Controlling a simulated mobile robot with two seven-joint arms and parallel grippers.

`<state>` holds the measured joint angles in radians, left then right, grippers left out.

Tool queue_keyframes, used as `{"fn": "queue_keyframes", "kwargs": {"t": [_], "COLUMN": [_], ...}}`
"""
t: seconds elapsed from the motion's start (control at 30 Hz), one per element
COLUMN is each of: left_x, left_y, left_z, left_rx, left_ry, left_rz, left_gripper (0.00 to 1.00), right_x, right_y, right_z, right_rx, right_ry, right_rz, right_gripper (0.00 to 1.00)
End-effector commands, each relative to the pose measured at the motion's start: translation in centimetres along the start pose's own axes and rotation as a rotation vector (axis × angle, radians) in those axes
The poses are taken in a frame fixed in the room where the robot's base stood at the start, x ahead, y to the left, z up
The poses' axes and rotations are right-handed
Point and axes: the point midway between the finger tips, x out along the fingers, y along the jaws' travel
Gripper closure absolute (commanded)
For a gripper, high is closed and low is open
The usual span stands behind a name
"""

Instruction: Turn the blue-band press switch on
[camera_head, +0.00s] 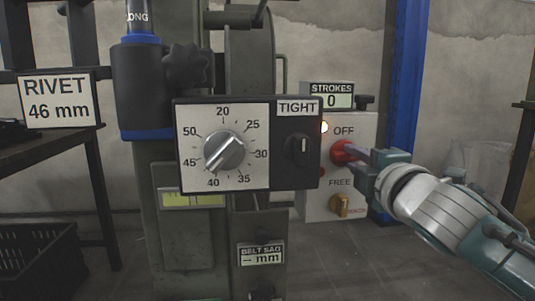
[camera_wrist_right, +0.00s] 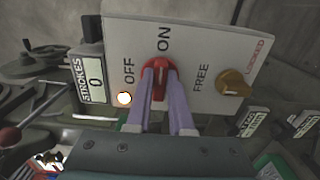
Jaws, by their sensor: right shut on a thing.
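The press (camera_head: 155,90) with a blue band stands left of centre in the head view. Its switch box (camera_head: 360,125) carries a red rotary switch (camera_head: 338,153), which also shows in the wrist view (camera_wrist_right: 158,65). OFF and ON labels flank the red switch in the wrist view; ON is hidden in the head view. My right gripper (camera_head: 354,155) reaches in from the right, and its pale fingers (camera_wrist_right: 159,80) are shut on the red switch's grip. The fingers cover part of the switch, so I cannot tell its exact setting. My left gripper is out of view.
A lit lamp (camera_head: 324,127) sits beside OFF. A yellow knob (camera_head: 341,206) marked FREE and LOCKED is below the switch. The strokes counter (camera_head: 331,101) reads 0. A dial panel (camera_head: 247,184) stands left of the box. A blue post (camera_head: 404,75) rises behind.

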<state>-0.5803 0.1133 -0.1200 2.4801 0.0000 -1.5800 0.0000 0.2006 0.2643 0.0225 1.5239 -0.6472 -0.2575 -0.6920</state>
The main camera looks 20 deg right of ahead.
Motion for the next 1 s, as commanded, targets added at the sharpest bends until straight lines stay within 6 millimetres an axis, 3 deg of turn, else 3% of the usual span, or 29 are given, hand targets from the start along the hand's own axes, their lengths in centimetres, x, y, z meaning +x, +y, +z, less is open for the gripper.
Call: {"fn": "queue_keyframes", "kwargs": {"t": [0.53,0.57,0.8,1.0], "left_x": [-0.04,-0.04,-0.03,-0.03], "left_y": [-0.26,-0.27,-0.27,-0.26], "left_z": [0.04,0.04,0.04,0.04], "left_rx": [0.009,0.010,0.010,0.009], "left_ry": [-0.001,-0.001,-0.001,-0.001], "left_rz": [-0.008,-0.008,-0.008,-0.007], "left_gripper": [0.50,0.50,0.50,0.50], "right_x": [0.01,0.01,0.01,0.01], "right_y": [0.01,0.00,0.00,-0.01], "right_z": [0.00,0.00,0.00,0.00], "right_rx": [0.029,0.029,0.026,0.025], "right_ry": [0.000,0.000,0.000,0.000], "right_rz": [0.000,0.000,0.000,0.000], "right_gripper": [1.00,0.79,0.52,0.50]}}
